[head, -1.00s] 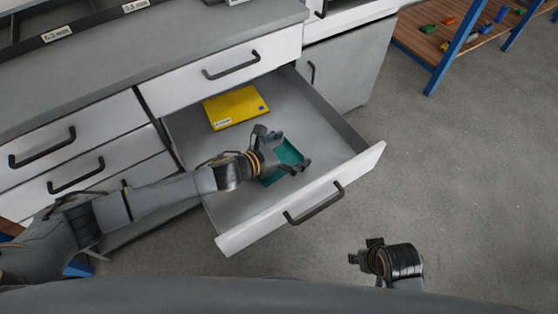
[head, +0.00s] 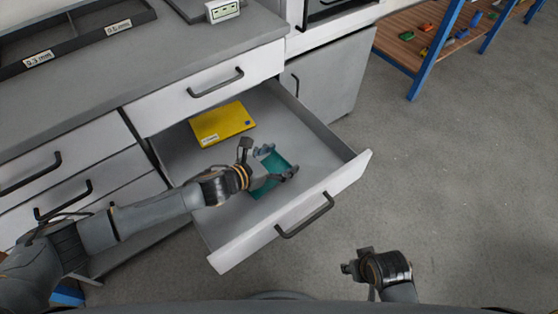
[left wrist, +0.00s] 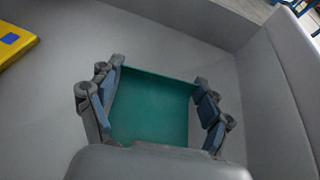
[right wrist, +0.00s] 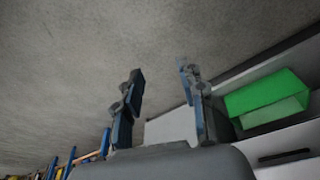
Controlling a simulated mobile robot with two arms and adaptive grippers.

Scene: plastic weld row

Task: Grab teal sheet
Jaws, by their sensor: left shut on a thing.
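The teal sheet (head: 270,181) is in the open drawer (head: 318,150), right of and nearer than the yellow sheet (head: 222,123). My left gripper (head: 278,162) reaches into the drawer and is shut on the teal sheet, with a finger at each side edge. In the left wrist view the teal sheet (left wrist: 155,112) lies between the two fingers (left wrist: 158,78), and the gripper body hides its near end. I cannot tell whether it is clear of the drawer floor. My right gripper (head: 355,260) is outside the drawer, open and empty; its fingers (right wrist: 160,72) stand apart.
The drawer's front panel (head: 235,250) and handle (head: 305,216) stand between my body and the sheets. A grey worktop with a divided tray (head: 75,36) is above. A shelf with small coloured pieces (head: 430,28) is at upper right. The floor (head: 470,190) at right is clear.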

